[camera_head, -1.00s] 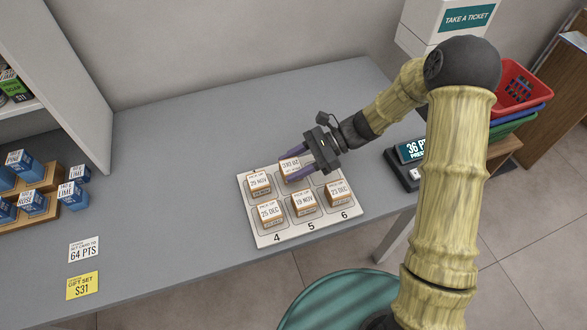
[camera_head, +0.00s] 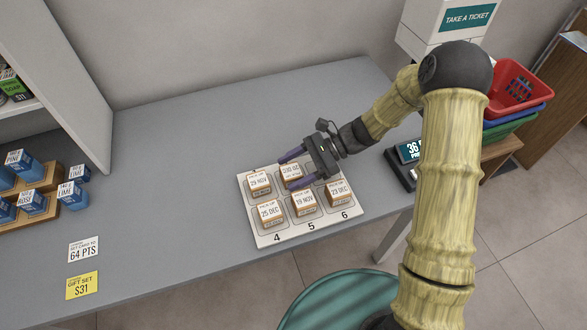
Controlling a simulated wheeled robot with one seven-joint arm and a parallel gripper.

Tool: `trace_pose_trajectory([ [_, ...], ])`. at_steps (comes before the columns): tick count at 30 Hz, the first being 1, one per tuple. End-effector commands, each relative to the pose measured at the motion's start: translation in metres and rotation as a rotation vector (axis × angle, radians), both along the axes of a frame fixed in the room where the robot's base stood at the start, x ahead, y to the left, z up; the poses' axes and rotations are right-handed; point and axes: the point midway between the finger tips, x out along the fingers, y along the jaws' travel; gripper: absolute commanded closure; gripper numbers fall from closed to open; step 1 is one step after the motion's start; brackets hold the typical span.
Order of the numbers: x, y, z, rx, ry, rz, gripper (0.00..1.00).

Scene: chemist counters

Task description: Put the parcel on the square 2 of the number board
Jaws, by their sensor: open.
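The number board (camera_head: 254,234) is a pale tray on the grey counter, with 4, 5 and 6 printed along its front edge. The parcel (camera_head: 291,172), a small brown box with a white label, sits in the back row's middle place, which fits square 2; its number is covered. My gripper (camera_head: 292,170) is open, with one purple finger behind the parcel and one in front of it. I cannot tell whether either finger touches it. The gripper body hides much of the back right square.
Similar parcels stand at the back left (camera_head: 259,183) and on squares 4 (camera_head: 270,214), 5 (camera_head: 304,203) and 6 (camera_head: 338,193). A dark display device (camera_head: 402,170) stands right of the board.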

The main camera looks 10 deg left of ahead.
Motion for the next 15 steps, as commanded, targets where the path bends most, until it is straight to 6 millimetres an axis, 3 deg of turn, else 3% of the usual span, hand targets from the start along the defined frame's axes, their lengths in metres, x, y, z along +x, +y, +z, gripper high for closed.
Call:
trace_pose_trajectory([
  [5,0.008,-0.012,0.007,0.0,-0.002,-0.002,0.33],
  [15,0.04,-0.064,0.031,0.0,-0.003,-0.003,0.33],
])
